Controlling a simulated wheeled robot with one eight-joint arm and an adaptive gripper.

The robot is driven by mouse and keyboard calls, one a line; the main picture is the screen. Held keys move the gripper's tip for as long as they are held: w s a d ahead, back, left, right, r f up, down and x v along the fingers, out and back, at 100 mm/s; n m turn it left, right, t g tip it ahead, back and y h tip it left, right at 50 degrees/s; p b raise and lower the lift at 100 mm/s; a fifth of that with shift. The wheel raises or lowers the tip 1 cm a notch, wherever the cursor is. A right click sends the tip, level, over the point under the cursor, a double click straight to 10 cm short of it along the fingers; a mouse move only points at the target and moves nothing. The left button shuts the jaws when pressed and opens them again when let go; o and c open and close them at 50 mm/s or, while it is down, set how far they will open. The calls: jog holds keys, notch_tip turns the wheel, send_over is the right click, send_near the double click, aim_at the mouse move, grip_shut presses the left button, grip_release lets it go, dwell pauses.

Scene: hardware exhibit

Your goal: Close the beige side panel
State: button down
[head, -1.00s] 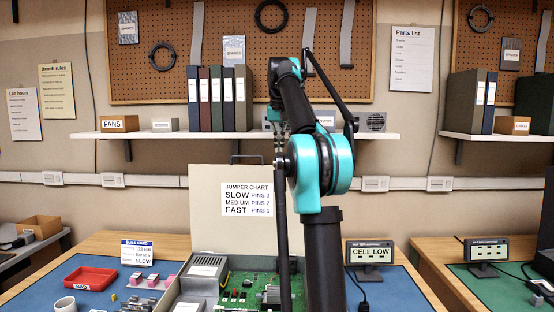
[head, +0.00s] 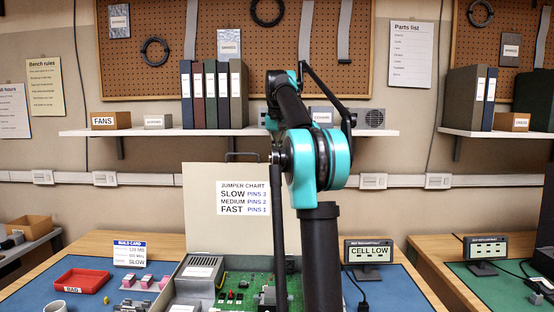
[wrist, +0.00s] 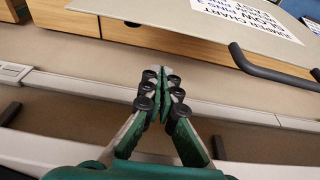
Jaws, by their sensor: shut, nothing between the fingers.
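The beige side panel (head: 205,185) stands open and upright at the back of an open case in the head view. It carries a white jumper chart (head: 243,198) and has a dark handle (head: 243,155) on its top edge. In the wrist view the panel (wrist: 210,12) lies at the upper right, with its handle (wrist: 275,68) right of my gripper. My gripper (wrist: 162,78) is shut and empty, apart from the handle. In the head view my gripper is hidden behind my arm.
The green circuit board (head: 235,298) and a metal box (head: 201,270) sit in the open case. A red tray (head: 82,282) and build card (head: 130,254) are at left. A "CELL LOW" display (head: 369,252) stands at right. A shelf (head: 390,131) with binders is behind.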

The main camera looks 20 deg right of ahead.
jog(key=shift+s+a+f, duration=0.2)
jog(key=shift+s, duration=0.4)
jog(key=shift+s+a+f, duration=0.15)
jog(key=shift+s+a, duration=0.05)
jog(key=shift+s, duration=0.35)
jog(key=shift+s+a+f, duration=0.2)
jog(key=shift+s, duration=0.4)
jog(key=shift+s, duration=0.1)
